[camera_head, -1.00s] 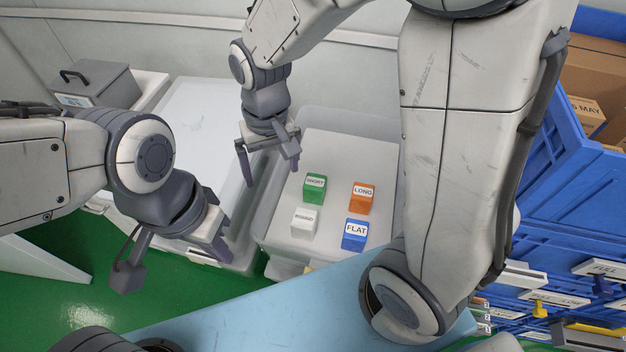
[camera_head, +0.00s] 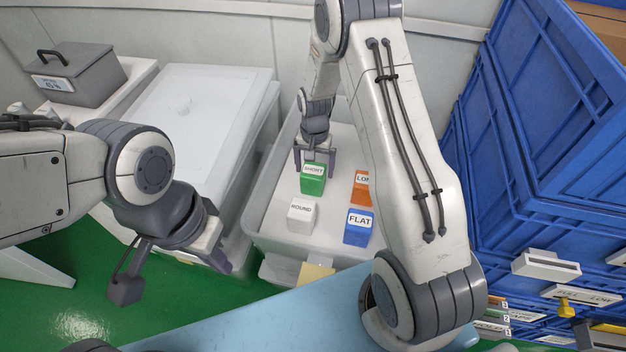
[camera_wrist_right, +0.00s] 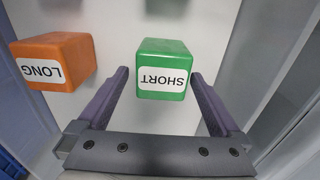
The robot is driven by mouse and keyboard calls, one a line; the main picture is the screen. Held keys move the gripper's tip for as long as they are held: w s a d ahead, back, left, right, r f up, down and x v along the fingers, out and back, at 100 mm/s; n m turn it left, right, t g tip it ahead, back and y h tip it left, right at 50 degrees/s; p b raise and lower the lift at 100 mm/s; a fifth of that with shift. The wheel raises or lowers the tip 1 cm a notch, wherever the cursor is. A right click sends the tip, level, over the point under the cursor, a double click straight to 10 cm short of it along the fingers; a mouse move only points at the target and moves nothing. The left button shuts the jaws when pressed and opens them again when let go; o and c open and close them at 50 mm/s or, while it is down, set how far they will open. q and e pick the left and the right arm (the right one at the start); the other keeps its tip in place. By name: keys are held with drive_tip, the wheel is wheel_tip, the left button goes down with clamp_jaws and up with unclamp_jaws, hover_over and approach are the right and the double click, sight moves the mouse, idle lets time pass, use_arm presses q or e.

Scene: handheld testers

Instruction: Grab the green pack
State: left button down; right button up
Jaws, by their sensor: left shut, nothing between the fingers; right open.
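The green pack (camera_head: 313,184), labelled SHORT, stands on the floor of a white tray (camera_head: 262,232). It also shows in the right wrist view (camera_wrist_right: 163,62), centred ahead of my right gripper. My right gripper (camera_head: 314,166) is open just behind the pack in the head view. In the wrist view its two fingers (camera_wrist_right: 160,82) stand on either side of the pack's near part, with gaps on both sides. My left gripper (camera_head: 172,272) is shut and empty, off to the left above the green floor, away from the packs.
An orange pack (camera_head: 361,190) labelled LONG, partly hidden by my right arm, a white ROUND pack (camera_head: 301,218) and a blue FLAT pack (camera_head: 358,232) share the tray. Blue crates (camera_head: 545,130) stand at right. A grey lidded box (camera_head: 75,75) is at back left.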

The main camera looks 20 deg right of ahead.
wheel_tip(320, 180, down, 5)
drive_tip(key=shift+w+a+r+b, duration=0.1)
drive_tip(key=shift+b, duration=0.25)
drive_tip(key=c, duration=1.2)
drive_tip(key=shift+r, duration=0.1)
drive_tip(key=shift+c, duration=0.2)
